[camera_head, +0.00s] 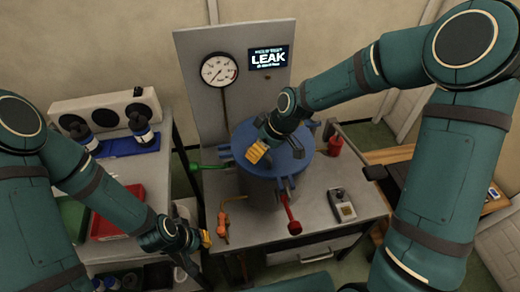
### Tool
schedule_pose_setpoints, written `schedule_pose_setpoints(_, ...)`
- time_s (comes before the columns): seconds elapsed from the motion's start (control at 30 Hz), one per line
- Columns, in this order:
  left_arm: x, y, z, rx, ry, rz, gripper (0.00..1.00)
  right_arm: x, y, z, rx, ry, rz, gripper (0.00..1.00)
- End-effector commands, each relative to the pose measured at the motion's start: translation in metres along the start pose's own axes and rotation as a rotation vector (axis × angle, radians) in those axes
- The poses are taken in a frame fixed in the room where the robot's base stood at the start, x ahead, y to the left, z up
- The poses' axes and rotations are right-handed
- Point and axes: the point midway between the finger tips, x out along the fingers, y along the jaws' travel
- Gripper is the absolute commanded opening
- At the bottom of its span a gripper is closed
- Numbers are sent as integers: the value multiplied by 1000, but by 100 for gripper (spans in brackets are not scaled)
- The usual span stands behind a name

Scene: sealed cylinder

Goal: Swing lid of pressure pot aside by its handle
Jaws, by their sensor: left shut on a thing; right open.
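The pressure pot (262,187) stands on the grey workbench. Its round blue lid (307,145) sits on top and covers it. Bolts with a green handle (210,167), a red handle (293,222) and another red knob (335,145) stick out around the rim. My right gripper (257,152) is open at the lid's left part, its yellow fingertips pointing down; it hides part of the lid, and I cannot make out the lid's handle. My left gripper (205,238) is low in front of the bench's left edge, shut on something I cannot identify.
A panel with a pressure gauge (219,70) and a screen reading LEAK (268,56) stands behind the pot. A side shelf at left holds bottles (141,128) and a red tray (106,224).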

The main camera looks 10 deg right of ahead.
Motion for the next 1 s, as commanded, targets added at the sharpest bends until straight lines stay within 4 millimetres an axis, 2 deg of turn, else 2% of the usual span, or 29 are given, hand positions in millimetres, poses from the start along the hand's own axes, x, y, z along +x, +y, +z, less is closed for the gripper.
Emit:
schedule_pose_setpoints(0.17,0,0,0,0,0,0,0,0,0,0,0,0,0,45)
schedule_pose_setpoints(0.2,0,0,0,0,0,0,0,0,0,0,0,0,0,31)
schedule_pose_setpoints(0.3,0,0,0,0,0,0,0,0,0,0,0,0,0,0)
schedule_pose_setpoints(0.77,-1,0,0,0,0,0,0,0,-1,3,-6,-3,-5,0)
schedule_pose_setpoints(1.0,-6,2,-2,-1,5,0,0,-8,-5,23,-71,-21,-37,0)
